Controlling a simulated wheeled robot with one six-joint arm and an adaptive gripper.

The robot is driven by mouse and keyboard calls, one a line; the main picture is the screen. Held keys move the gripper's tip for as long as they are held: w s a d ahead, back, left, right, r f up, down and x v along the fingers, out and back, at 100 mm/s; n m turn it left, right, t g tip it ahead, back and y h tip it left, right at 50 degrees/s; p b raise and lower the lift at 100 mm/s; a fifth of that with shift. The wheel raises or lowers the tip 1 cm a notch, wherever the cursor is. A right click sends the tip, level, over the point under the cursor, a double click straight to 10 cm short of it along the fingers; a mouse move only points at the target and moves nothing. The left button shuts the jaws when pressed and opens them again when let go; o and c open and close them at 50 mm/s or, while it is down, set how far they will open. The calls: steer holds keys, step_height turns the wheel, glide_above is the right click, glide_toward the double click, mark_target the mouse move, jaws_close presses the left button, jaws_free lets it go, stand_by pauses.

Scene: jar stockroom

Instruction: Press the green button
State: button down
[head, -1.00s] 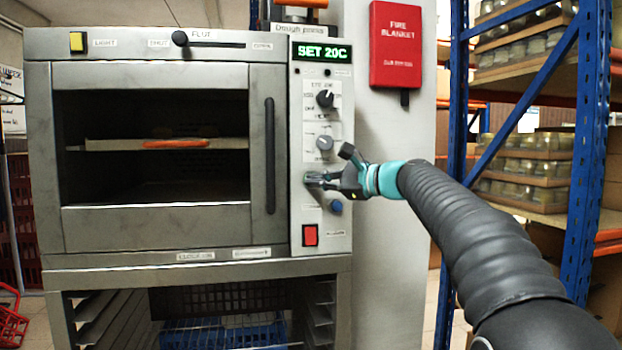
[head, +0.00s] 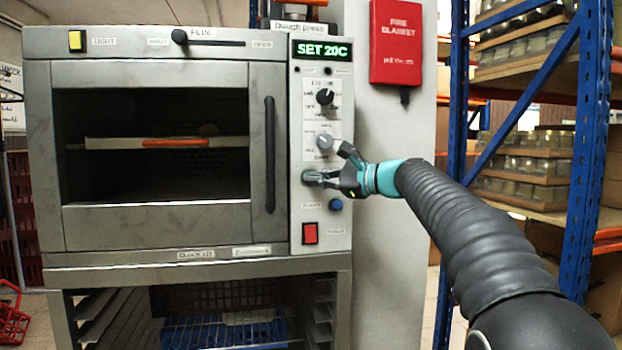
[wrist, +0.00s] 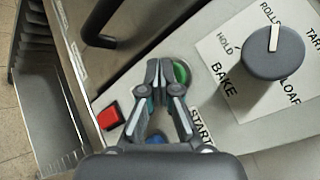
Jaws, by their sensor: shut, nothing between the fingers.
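A blue button (head: 336,205) and a red switch (head: 310,233) sit below. A grey knob (head: 325,142) and a black knob (head: 325,97) are above. The door handle (head: 270,155) stands out left of the panel. A blue rack post (head: 588,150) is at the right.

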steer(key=shift+w, duration=0.15)
stand_by(0.5)
steer(key=shift+s+d+b, duration=0.2)
steer(key=shift+s+b, duration=0.2)
steer(key=shift+s, duration=0.45)
steer(key=shift+s+d+b, duration=0.25)
steer(key=shift+s+b, duration=0.2)
steer(key=shift+s, duration=0.35)
steer(key=shift+s+d+b, duration=0.2)
steer(key=shift+s+b, duration=0.25)
steer(key=shift+s, duration=0.35)
steer(key=shift+s+d+b, duration=0.25)
steer(key=shift+s+b, duration=0.2)
steer(key=shift+s, duration=0.35)
